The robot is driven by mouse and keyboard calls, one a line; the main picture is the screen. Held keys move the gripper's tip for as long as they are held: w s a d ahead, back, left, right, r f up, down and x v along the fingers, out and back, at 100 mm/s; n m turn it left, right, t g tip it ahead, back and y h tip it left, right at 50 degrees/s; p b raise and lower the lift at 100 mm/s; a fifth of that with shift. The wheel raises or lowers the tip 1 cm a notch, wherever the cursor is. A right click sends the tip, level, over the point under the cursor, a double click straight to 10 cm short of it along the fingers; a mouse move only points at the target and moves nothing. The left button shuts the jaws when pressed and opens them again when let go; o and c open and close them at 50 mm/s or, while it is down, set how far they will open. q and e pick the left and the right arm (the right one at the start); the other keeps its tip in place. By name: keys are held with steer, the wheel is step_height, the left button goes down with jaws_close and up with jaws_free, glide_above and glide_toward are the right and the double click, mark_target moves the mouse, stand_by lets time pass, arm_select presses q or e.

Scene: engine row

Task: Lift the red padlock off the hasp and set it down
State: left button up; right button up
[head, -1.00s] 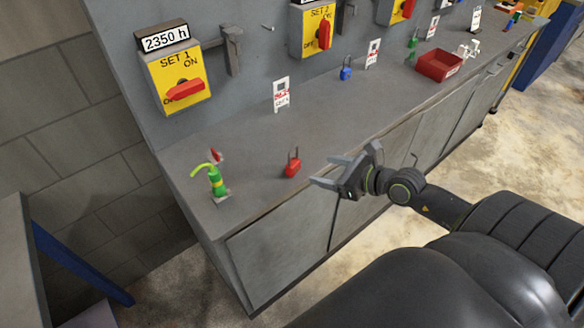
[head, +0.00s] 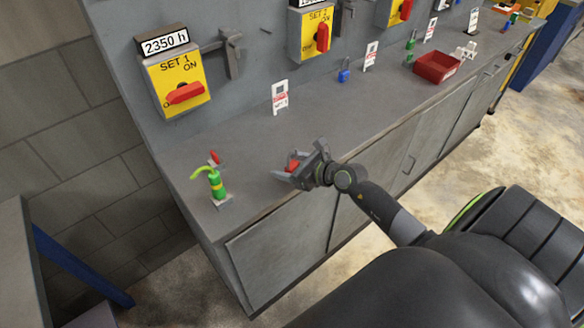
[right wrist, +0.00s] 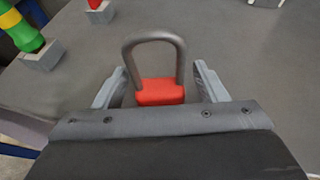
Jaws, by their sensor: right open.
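The red padlock (head: 292,163) stands on the grey bench top, partly hidden by my right gripper in the head view. In the right wrist view the padlock (right wrist: 159,92) is upright with its grey shackle on top. It sits between the two open fingers of my right gripper (right wrist: 157,88), with a gap visible on each side. In the head view my right gripper (head: 292,172) is low over the bench around the padlock. The padlock is on the bench, not on a hasp. My left gripper is not in view.
A white tag stand (head: 280,97), a blue padlock (head: 344,76) and a red bin (head: 437,67) stand farther along. The yellow SET 1 switch box (head: 177,82) is on the wall.

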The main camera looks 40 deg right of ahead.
steer(key=shift+w+a+f, duration=0.15)
steer(key=shift+w+f, duration=0.05)
steer(key=shift+w, duration=0.2)
steer(key=c, duration=1.1)
steer(key=shift+c, duration=0.6)
steer(key=shift+r, duration=0.15)
